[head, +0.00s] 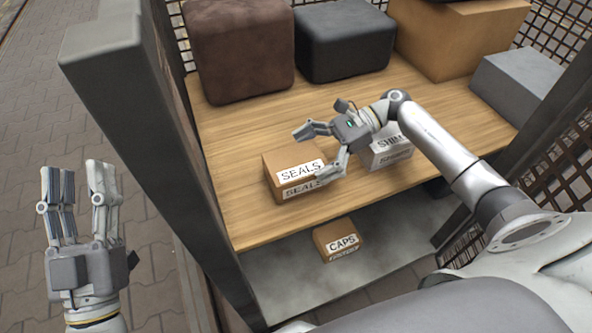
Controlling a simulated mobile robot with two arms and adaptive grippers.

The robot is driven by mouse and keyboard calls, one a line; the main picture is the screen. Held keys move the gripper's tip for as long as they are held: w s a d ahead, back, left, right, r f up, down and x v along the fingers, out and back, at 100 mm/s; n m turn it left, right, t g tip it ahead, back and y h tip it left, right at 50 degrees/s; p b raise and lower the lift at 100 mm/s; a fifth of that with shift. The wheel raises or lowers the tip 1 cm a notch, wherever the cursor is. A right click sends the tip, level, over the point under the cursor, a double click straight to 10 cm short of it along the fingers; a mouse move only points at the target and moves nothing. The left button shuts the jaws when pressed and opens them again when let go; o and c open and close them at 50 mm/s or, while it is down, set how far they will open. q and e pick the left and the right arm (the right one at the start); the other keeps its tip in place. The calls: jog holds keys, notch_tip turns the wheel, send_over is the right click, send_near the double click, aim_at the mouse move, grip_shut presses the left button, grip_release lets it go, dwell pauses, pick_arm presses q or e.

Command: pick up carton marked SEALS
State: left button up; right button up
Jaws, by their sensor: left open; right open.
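The carton marked SEALS (281,165) is a small brown box with white labels on its top and front. It sits on the wooden shelf (237,214), near its front edge. My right gripper (310,154) is open at the carton's right side, its fingers pointing left, one beyond the top and one by the front right corner. Whether a finger touches the carton I cannot tell. My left gripper (79,172) is open and empty, fingers up, outside the rack to the left.
A white carton marked SHIM (392,157) stands right of the SEALS carton, partly behind my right gripper. A CAPS carton (326,233) is on the lower shelf. Large boxes (240,50) line the back. A grey post (150,130) stands between my grippers.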

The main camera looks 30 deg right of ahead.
jog(key=shift+a+f, duration=0.15)
jog(key=shift+a, duration=0.25)
jog(key=shift+c, duration=0.3)
jog(key=c, duration=0.7)
jog(key=shift+w, duration=0.1)
jog(key=shift+c, duration=0.7)
